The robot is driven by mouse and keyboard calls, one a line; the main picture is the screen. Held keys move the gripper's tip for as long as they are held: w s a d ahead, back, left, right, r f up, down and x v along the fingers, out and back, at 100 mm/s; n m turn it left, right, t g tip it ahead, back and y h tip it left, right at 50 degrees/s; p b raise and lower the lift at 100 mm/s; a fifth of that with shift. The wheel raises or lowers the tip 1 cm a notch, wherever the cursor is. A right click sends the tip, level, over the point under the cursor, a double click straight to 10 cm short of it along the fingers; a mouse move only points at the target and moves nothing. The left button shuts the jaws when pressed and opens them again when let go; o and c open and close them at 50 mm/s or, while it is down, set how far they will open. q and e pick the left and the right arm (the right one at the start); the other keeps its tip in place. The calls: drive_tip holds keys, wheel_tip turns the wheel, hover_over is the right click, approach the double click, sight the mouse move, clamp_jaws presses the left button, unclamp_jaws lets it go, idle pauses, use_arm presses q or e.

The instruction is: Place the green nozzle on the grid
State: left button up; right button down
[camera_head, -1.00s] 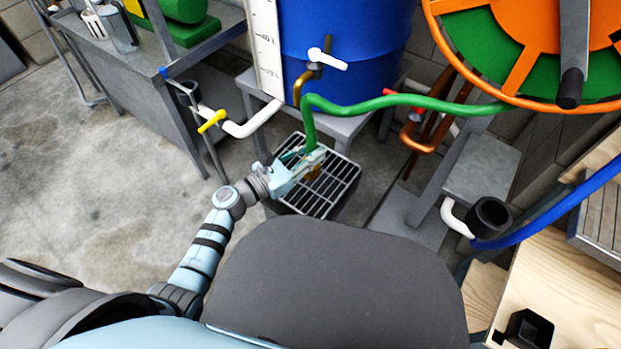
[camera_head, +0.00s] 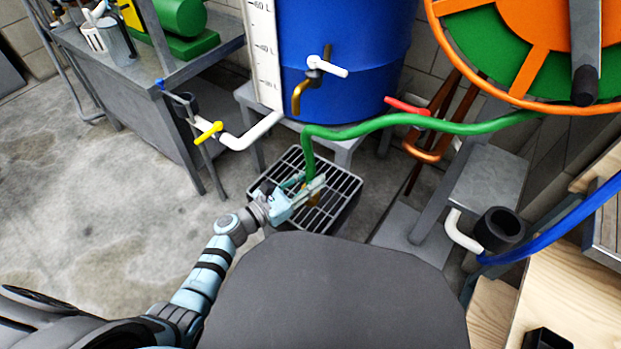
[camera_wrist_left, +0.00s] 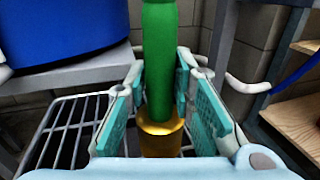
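The green nozzle (camera_wrist_left: 160,80), with a brass lower end (camera_wrist_left: 160,138), hangs upright from the green hose (camera_head: 425,121). My left gripper (camera_head: 306,191) has it between its teal finger pads, which close in on both sides of it in the left wrist view (camera_wrist_left: 163,95). The gripper and the nozzle are over the grid (camera_head: 338,186), a metal grate on a dark bin below the barrel. Whether the brass end touches the grid is not clear. My right gripper is not in view.
A blue barrel (camera_head: 350,35) with a white-handled tap (camera_head: 325,66) stands on a grey stand behind the grid. A white pipe with a yellow handle (camera_head: 209,132) is at the left. An orange and green reel (camera_head: 480,50) and a black cup holder (camera_head: 499,229) are at the right.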

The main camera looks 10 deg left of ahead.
use_arm(q)
drive_tip(key=shift+o, duration=1.1)
